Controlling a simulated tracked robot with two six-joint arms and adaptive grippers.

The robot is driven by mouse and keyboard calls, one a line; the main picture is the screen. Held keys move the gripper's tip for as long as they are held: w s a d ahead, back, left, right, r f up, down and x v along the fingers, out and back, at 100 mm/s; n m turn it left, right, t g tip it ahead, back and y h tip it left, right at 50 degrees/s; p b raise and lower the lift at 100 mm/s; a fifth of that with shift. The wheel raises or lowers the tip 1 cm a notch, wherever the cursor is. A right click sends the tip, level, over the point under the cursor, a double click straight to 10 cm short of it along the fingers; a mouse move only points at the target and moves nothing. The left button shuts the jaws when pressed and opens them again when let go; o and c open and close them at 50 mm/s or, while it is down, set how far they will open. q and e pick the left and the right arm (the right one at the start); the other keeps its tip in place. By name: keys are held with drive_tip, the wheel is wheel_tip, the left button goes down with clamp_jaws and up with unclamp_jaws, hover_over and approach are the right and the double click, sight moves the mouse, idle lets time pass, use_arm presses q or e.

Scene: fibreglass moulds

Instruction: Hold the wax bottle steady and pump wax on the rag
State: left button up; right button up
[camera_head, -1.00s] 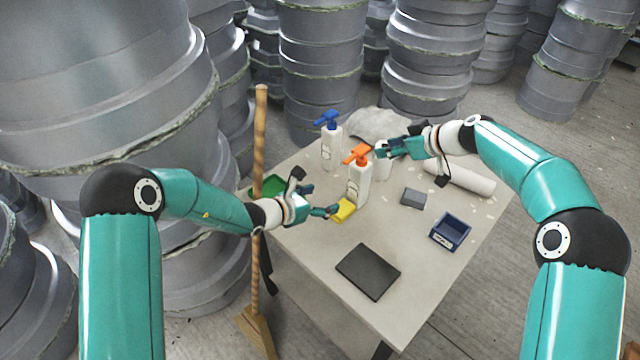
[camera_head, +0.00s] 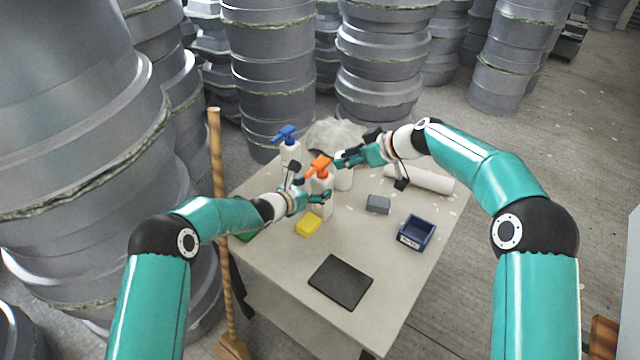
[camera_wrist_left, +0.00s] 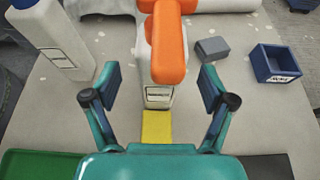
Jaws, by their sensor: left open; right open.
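A white bottle with an orange pump head (camera_head: 320,165) stands upright on the table; I cannot read which bottle holds wax. My left gripper (camera_head: 315,194) is open at the bottle's body. In the left wrist view the bottle (camera_wrist_left: 157,60) rises ahead between the spread fingers, with no clear contact. My right gripper (camera_head: 342,159) is open, just right of the orange pump head and apart from it. A pale crumpled cloth (camera_head: 335,133), possibly the rag, lies at the back of the table. A yellow block (camera_head: 308,224) lies in front of the bottle.
A blue-pump bottle (camera_head: 290,154) stands behind on the left. A white roll (camera_head: 420,178), grey block (camera_head: 378,204), blue bin (camera_head: 416,233) and dark flat plate (camera_head: 340,282) lie on the table. A broom handle (camera_head: 218,190) stands by the left edge. Mould stacks surround the back.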

use_arm(q)
drive_tip(key=shift+x, duration=2.4)
drive_tip(key=c, duration=1.4)
